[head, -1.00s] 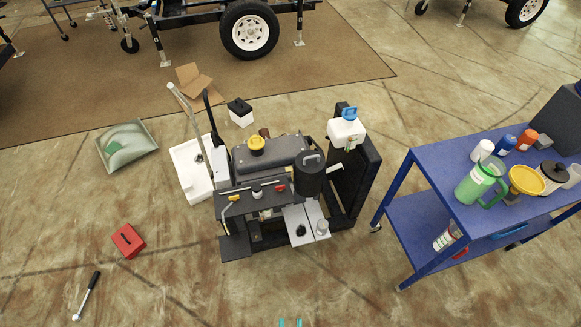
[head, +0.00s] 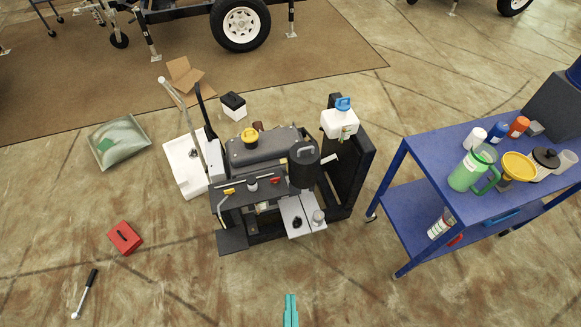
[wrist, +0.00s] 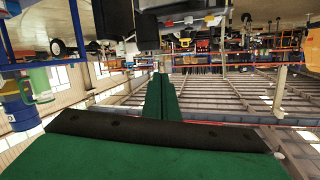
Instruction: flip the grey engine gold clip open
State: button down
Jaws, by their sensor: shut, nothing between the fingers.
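The grey engine (head: 262,148) stands on the floor in the middle of the head view, in a dark frame with a yellow cap on its top. A dark canister (head: 304,165) sits at its right front. I cannot make out a gold clip at this size. My gripper (head: 291,297) shows at the bottom edge of the head view as two teal fingers pressed together, empty and well in front of the engine. In the wrist view its green fingers (wrist: 160,95) are also together, and the picture appears upside down.
A blue cart (head: 420,180) with a green mug (head: 467,172) and bottles stands at the right. A red box (head: 124,238) and a ratchet (head: 85,293) lie on the floor at the left. A white tray (head: 185,166) is left of the engine. The floor in front is clear.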

jog(key=w+f+m+t, duration=0.1)
jog(key=w+f+m, duration=0.3)
jog(key=w, duration=0.5)
jog(key=w+d+f+m, duration=0.1)
jog(key=w+f+m, duration=0.25)
jog(key=w, duration=0.55)
jog(key=w+f+m+t, duration=0.1)
jog(key=w+f+m, duration=0.25)
jog(key=w, duration=0.55)
jog(key=w+r+m+h, duration=0.1)
jog(key=w+m, duration=0.4)
jog(key=w, duration=0.7)
jog(key=shift+w+r, duration=0.3)
jog(key=shift+w, duration=0.1)
jog(key=shift+d, duration=0.1)
jog(key=w+d, duration=0.1)
jog(key=w, duration=0.9)
jog(key=shift+s+a, duration=0.1)
jog(key=shift+a, duration=0.05)
